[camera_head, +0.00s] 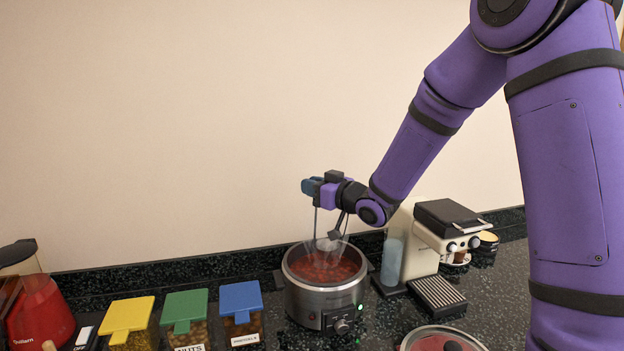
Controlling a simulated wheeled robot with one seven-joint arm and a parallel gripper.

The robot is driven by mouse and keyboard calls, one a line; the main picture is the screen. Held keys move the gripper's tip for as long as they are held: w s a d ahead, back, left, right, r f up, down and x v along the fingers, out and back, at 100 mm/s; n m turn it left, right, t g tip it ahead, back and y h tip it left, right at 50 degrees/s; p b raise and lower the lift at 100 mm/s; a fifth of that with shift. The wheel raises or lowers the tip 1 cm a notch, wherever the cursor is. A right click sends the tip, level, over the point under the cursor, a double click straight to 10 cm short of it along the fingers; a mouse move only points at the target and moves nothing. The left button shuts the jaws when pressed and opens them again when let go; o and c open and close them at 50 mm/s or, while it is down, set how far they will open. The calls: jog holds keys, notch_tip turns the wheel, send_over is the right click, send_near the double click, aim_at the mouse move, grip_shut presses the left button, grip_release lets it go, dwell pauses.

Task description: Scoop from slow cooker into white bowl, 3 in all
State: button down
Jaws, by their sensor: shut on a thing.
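The slow cooker (325,296) is a round steel pot with a dial and a green light, standing open on the counter. Red food (322,268) fills it to a little below the rim. My gripper (326,230) points down over the pot and is shut on a small pale scoop (326,243). The scoop is just above or touching the food; steam blurs it, so I cannot tell which, nor whether it holds food. I see no white bowl in this view.
Yellow-, green- and blue-lidded bins (127,314) (185,306) (240,297) stand left of the cooker. A coffee machine (432,238) stands close right. A red appliance (43,312) stands far left. The wall is behind.

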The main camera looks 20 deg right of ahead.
notch_tip(320, 180, down, 10)
dwell(1.1)
jog(key=shift+f, duration=0.1)
dwell(1.0)
notch_tip(320, 180, up, 12)
jog(key=shift+r, duration=0.25)
dwell(1.5)
dwell(0.5)
